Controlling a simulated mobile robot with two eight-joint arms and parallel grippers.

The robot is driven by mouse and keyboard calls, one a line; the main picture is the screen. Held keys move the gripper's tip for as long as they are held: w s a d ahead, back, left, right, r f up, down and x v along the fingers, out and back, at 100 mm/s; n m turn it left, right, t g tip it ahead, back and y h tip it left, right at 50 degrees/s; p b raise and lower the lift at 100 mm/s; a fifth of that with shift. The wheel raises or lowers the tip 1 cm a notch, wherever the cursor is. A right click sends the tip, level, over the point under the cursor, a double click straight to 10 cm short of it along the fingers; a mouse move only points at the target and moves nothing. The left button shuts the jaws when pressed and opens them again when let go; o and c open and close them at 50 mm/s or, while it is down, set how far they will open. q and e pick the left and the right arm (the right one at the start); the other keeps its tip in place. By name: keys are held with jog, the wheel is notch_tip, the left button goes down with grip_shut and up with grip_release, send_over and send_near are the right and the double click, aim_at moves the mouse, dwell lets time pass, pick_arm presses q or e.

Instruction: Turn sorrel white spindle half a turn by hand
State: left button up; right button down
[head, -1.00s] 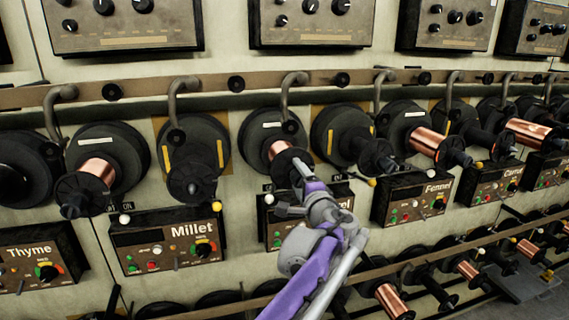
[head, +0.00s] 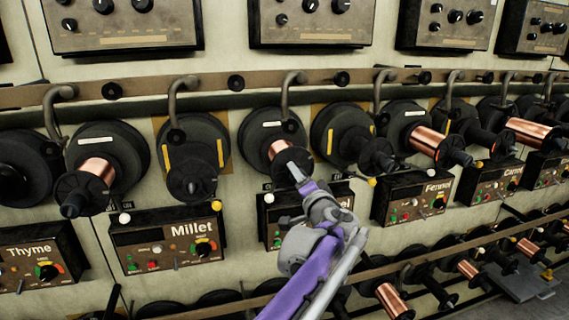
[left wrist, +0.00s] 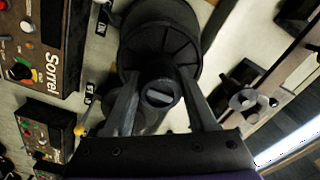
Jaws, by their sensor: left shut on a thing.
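The Sorrel spindle (head: 279,150) carries copper wire, with a white mark on the dark disc behind it, above a control panel (head: 280,222) whose name is partly covered in the head view. The left wrist view shows the name Sorrel on that panel (left wrist: 50,62). My left gripper (head: 294,172) is at the spindle's front end. In the left wrist view, the fingers of my left gripper (left wrist: 160,88) are shut on either side of the spindle's round, slotted end (left wrist: 158,96). The front flange is partly hidden by my gripper. My right gripper is not in view.
The Millet spindle (head: 193,184) stands to the left and the Fennel spool (head: 430,143) to the right. Curved metal hooks (head: 290,90) hang from the rail above. A lower row of copper spools (head: 392,298) lies below my arm.

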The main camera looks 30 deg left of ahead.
pick_arm(q)
jog(key=n, duration=0.4)
jog(key=shift+n, duration=0.4)
jog(key=n, duration=0.5)
jog(key=o, duration=1.4)
jog(key=shift+o, duration=0.2)
jog(key=v, duration=1.1)
